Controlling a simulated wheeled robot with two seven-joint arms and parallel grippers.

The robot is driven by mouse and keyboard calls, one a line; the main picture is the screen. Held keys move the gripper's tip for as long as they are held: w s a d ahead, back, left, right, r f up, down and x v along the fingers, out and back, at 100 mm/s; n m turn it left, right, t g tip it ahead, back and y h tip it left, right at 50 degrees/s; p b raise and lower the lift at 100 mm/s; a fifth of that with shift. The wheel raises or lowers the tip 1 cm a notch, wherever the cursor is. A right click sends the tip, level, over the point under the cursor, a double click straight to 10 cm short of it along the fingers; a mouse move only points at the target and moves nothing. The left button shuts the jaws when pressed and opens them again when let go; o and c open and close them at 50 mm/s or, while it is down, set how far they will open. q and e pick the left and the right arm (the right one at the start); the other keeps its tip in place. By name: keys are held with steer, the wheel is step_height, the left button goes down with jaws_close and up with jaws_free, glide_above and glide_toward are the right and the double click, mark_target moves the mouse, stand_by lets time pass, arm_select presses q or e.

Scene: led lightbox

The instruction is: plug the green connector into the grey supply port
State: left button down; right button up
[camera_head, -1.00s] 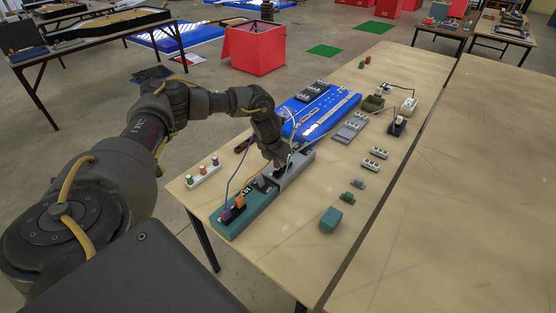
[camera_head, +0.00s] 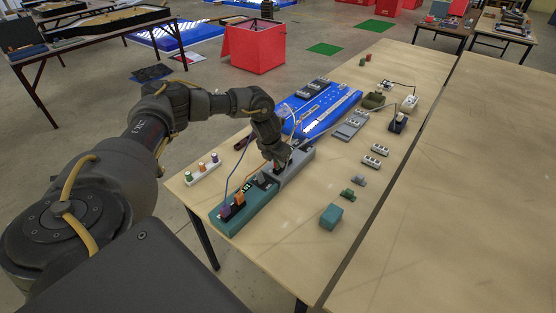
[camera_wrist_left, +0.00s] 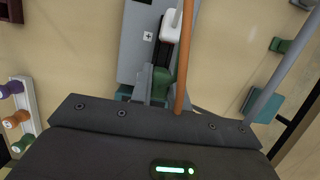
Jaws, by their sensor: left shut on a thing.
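My left gripper (camera_head: 277,163) is low over the near end of the grey supply box (camera_head: 300,163). In the left wrist view its fingers (camera_wrist_left: 152,88) are shut on the green connector (camera_wrist_left: 160,82). The connector is at the edge of the grey box (camera_wrist_left: 138,45), beside a white plug (camera_wrist_left: 172,24) in a dark slot. The grey port itself is largely hidden by the connector and fingers, and I cannot tell whether the connector is inside it. My right gripper is not in view.
A teal box (camera_head: 245,215) with purple and orange plugs adjoins the grey box. An orange cable (camera_wrist_left: 181,70) crosses close to the gripper. A white strip with coloured pegs (camera_head: 202,169) lies left. A blue board (camera_head: 322,108) lies behind; the right table is bare.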

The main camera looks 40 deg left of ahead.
arm_select(q)
steer(key=shift+f, duration=0.35)
steer(key=c, duration=1.3)
jaws_free()
steer(key=shift+o, duration=0.2)
steer(key=p+v, duration=0.7)
steer(key=v, duration=0.1)
